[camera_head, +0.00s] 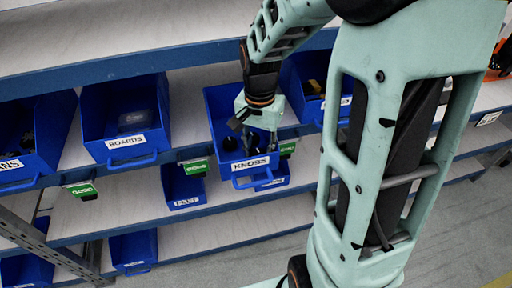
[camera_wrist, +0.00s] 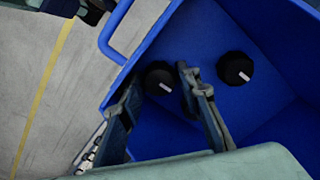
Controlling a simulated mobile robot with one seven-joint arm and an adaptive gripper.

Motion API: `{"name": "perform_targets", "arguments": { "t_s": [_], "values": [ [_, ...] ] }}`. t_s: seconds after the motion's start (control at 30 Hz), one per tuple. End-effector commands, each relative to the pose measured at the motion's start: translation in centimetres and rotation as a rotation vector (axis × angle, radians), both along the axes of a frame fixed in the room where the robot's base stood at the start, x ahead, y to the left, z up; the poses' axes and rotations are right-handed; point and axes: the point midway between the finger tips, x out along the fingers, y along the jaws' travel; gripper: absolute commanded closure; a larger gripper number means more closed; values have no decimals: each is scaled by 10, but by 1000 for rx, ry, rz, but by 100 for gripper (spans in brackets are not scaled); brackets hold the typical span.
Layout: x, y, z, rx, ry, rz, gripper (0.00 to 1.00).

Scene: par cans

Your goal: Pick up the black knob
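Two black knobs with white pointer marks lie in the blue bin labelled KNOBS (camera_head: 252,163). In the wrist view, one black knob (camera_wrist: 159,76) shows between my fingertips, and the other black knob (camera_wrist: 236,68) lies to the right, outside my right finger. My gripper (camera_head: 255,125) reaches down into the bin in the head view. In the wrist view my gripper (camera_wrist: 158,84) is open, its fingers apart on either side of the first knob. I cannot tell whether either finger touches it. In the head view the gripper partly hides the bin's inside.
The bin's walls (camera_wrist: 120,75) stand close around my gripper. A BOARDS bin (camera_head: 127,147) stands to the left, and another blue bin (camera_head: 340,108) to the right on the same shelf. A smaller blue bin (camera_head: 183,188) sits below. The upper shelf edge (camera_head: 180,60) runs behind my wrist.

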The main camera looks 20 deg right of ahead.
Motion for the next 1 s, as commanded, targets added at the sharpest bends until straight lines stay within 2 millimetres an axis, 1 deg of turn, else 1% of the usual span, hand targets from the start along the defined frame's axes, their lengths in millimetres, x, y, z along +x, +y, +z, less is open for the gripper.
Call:
{"name": "perform_targets", "arguments": {
  "t_s": [0.07, 0.3, 0.53, 0.67, 0.77, 0.87, 1.0],
  "values": [
    [0, 0, 0, 0, 0, 0, 69],
    [0, 0, 0, 0, 0, 0, 94],
    [0, 0, 1, 0, 0, 0, 94],
    [1, 0, 6, 0, -1, 0, 94],
    [1, 0, 15, 0, -4, 0, 94],
    [1, 0, 29, 0, -5, 0, 94],
    [1, 0, 56, 1, -6, 0, 94]
  ]
}}
